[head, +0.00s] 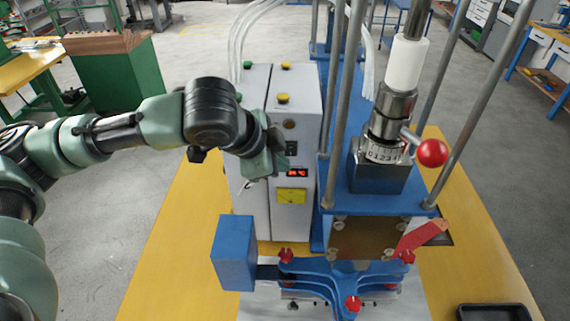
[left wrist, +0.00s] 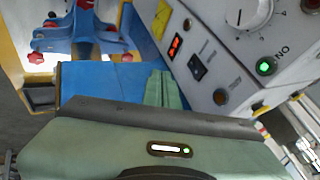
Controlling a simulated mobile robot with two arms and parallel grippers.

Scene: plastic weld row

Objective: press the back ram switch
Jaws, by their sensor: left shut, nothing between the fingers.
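The grey control box (head: 297,215) stands left of the blue press. Its front carries a red-lit display (head: 297,173), a black rocker switch (head: 291,147) and a round brown button (head: 289,124). The left wrist view shows the rocker switch (left wrist: 198,67) close up, with a round brown button (left wrist: 221,97) and another (left wrist: 187,25) on either side. I cannot tell which control is the back ram switch. My left gripper (head: 278,160) is shut and empty, in front of the box just left of the display. Its fingertips (left wrist: 166,75) look apart from the panel.
The blue press has steel columns and a red-ball lever (head: 432,153). A blue block (head: 234,253) and a blue clamp with red knobs (head: 353,303) stand in front. A black tray (head: 493,313) lies at the right. The yellow bench (head: 170,260) is clear at the left.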

